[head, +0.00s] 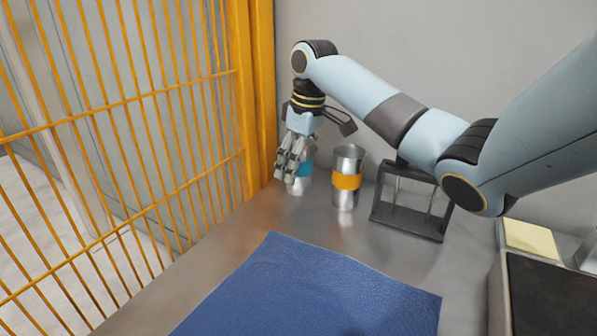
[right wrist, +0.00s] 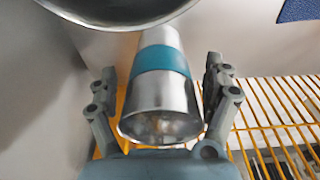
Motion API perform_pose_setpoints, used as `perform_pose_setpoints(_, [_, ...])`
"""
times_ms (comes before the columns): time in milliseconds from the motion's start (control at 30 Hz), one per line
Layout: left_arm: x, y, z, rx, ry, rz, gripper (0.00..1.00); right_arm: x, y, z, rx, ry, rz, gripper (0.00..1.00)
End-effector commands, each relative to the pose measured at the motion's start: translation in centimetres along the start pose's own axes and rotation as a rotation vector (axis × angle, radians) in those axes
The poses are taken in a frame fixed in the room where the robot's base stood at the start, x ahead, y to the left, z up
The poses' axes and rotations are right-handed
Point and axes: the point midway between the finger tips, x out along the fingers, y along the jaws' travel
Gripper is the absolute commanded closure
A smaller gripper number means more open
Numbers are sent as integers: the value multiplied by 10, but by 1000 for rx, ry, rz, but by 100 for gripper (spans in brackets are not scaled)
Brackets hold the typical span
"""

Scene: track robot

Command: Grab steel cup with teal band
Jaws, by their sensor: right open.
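The steel cup with the teal band (right wrist: 162,85) fills the middle of the right wrist view, its open mouth facing the camera. In the head view it stands on the steel counter at the back left, and its teal band (head: 307,168) shows partly behind my right gripper (head: 290,170). My right gripper is open, with one finger on each side of the cup, as the right wrist view (right wrist: 160,112) shows. I cannot tell whether the fingers touch it. My left gripper is not in view.
A steel cup with an orange band (head: 346,180) stands close to the right. A dark metal stand (head: 410,222) is beyond it. A blue mat (head: 310,295) lies in front. A yellow barred fence (head: 120,130) runs along the left. A yellow pad (head: 530,238) is at the right.

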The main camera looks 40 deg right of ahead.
Motion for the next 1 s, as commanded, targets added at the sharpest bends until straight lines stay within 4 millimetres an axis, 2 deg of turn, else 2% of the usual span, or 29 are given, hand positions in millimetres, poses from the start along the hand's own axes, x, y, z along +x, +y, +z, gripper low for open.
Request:
perform_pose_setpoints(167, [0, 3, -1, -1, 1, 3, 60, 0, 0, 0, 0, 1, 0, 16])
perform_pose_setpoints(200, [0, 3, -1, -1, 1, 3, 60, 0, 0, 0, 0, 1, 0, 19])
perform_pose_setpoints(600, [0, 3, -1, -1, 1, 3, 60, 0, 0, 0, 0, 1, 0, 71])
perform_pose_setpoints(1000, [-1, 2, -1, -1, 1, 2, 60, -4, 0, -1, 0, 2, 1, 73])
